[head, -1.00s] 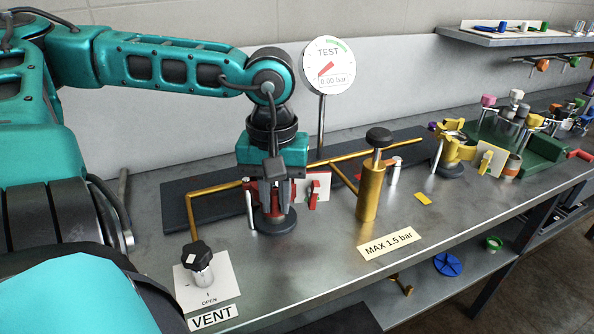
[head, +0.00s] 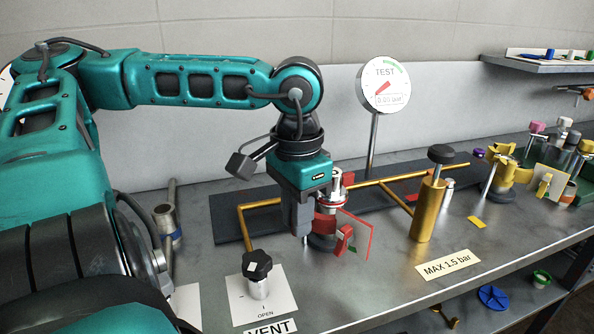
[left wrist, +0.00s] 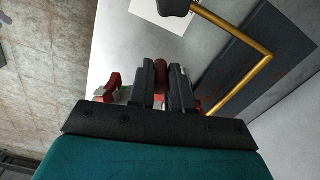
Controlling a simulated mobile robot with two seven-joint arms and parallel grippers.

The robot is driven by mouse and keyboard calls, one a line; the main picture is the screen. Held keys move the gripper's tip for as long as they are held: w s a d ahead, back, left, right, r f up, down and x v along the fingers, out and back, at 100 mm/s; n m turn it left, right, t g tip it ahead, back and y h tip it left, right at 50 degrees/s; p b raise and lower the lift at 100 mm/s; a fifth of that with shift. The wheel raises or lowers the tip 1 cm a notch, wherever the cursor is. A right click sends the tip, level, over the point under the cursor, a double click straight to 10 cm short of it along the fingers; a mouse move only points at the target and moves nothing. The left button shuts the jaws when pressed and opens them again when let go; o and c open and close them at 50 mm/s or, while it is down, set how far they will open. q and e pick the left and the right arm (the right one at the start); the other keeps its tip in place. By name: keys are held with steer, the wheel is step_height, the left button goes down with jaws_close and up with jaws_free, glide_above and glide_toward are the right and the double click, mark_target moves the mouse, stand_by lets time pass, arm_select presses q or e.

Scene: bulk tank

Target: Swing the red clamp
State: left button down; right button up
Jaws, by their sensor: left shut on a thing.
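The red clamp (head: 327,222) sits around the short metal post on the bench, beside the brass pipe. A red wing part (head: 343,240) and a red-edged card (head: 357,235) stick out to its right. My left gripper (head: 301,232) points down at the clamp's left side and is shut on part of it; the fingers hide much of this part. In the left wrist view, dark red (left wrist: 161,72) shows between the two fingers (left wrist: 162,66), with more red on both sides. My right gripper is not in view.
The black vent knob (head: 257,264) stands close in front of my left gripper. A brass cylinder with a black knob (head: 429,210) stands to the right, and the test gauge (head: 385,84) reads near zero behind. Bare bench lies between the clamp and the MAX 1.5 bar label (head: 447,265).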

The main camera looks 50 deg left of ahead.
arm_select(q)
steer(key=shift+s+a+m, duration=0.25)
steer(key=shift+a+m, duration=0.05)
steer(key=shift+m, duration=0.2)
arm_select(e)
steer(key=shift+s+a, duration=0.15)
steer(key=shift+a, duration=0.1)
arm_select(q)
steer(key=c, duration=1.1)
jaws_free()
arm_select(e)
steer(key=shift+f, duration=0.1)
arm_select(q)
steer(key=shift+o, duration=0.2)
step_height(320, 180, up, 13)
steer(key=p, duration=0.2)
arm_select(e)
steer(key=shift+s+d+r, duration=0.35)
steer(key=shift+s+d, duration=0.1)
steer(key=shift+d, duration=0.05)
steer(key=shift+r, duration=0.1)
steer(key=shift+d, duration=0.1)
